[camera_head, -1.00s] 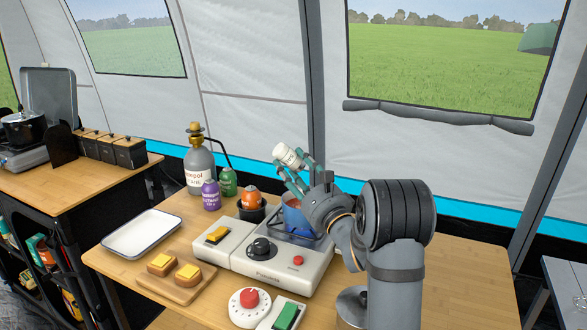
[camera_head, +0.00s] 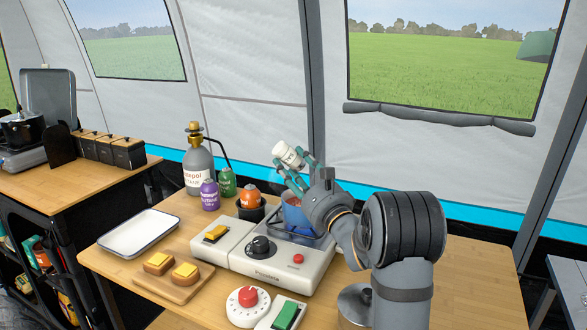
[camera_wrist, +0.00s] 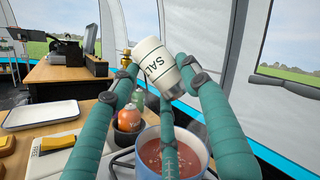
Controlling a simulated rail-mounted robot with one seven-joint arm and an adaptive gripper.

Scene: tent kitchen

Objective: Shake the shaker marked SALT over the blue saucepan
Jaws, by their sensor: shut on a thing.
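The white shaker marked SALT (camera_wrist: 155,62) is held tilted between the teal fingers of my gripper (camera_wrist: 165,85). In the head view the shaker (camera_head: 287,154) is above the stove, in my gripper (camera_head: 294,172). The blue saucepan (camera_head: 291,213) stands on the stove under my gripper, partly hidden by it. In the wrist view the saucepan (camera_wrist: 202,147) holds a reddish liquid and lies below the shaker. The shaker's grey cap end points down and to the right in the wrist view.
The white stove (camera_head: 300,268) has a black knob and a red button. An orange shaker (camera_head: 250,197) sits in a dark holder beside the saucepan; purple (camera_head: 209,194) and green (camera_head: 228,182) ones stand behind. A gas bottle (camera_head: 198,165), white tray (camera_head: 138,233) and bread board (camera_head: 172,276) are left.

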